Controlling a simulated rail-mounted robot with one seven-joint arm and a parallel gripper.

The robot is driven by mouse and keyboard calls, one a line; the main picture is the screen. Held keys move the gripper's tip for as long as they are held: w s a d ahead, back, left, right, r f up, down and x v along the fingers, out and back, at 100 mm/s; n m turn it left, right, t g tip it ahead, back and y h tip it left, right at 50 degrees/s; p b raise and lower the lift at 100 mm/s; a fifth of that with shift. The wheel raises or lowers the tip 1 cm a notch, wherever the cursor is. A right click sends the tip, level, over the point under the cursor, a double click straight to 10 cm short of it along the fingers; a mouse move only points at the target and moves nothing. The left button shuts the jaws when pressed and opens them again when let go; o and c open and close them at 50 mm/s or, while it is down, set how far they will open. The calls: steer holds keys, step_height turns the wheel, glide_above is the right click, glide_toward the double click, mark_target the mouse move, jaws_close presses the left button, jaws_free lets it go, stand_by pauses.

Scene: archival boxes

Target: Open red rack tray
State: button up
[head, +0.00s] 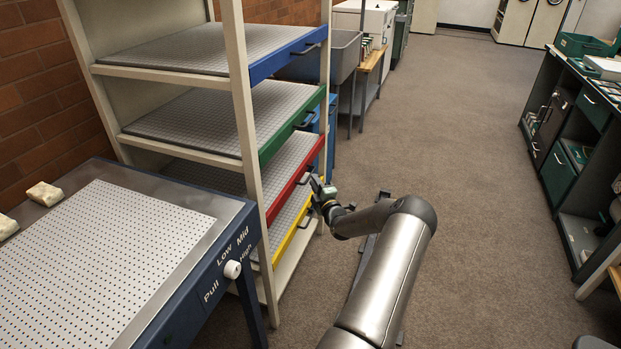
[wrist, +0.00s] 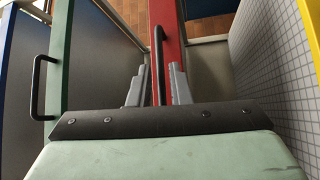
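The red tray (head: 287,191) sits in the rack between the green tray above and the yellow tray below. Its front looks in line with the others. Its dark handle (head: 304,178) is on the front face. In the wrist view the red front (wrist: 171,22) runs down the middle, with the black handle (wrist: 157,50) on it. My gripper (head: 318,187) is at the rack front, close to the red handle. In the wrist view my gripper's grey fingers (wrist: 157,78) are apart, one each side of the handle bar. Small gaps show; I cannot tell how deep the bar sits.
The green tray (head: 290,126), yellow tray (head: 292,232) and blue tray (head: 288,55) share the rack (head: 246,132). A blue-framed table (head: 205,290) with a white knob stands at the left front. Carpet (head: 450,130) is clear right of the rack. Dark cabinets (head: 560,170) stand at right.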

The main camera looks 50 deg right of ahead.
steer(key=shift+x, duration=2.2)
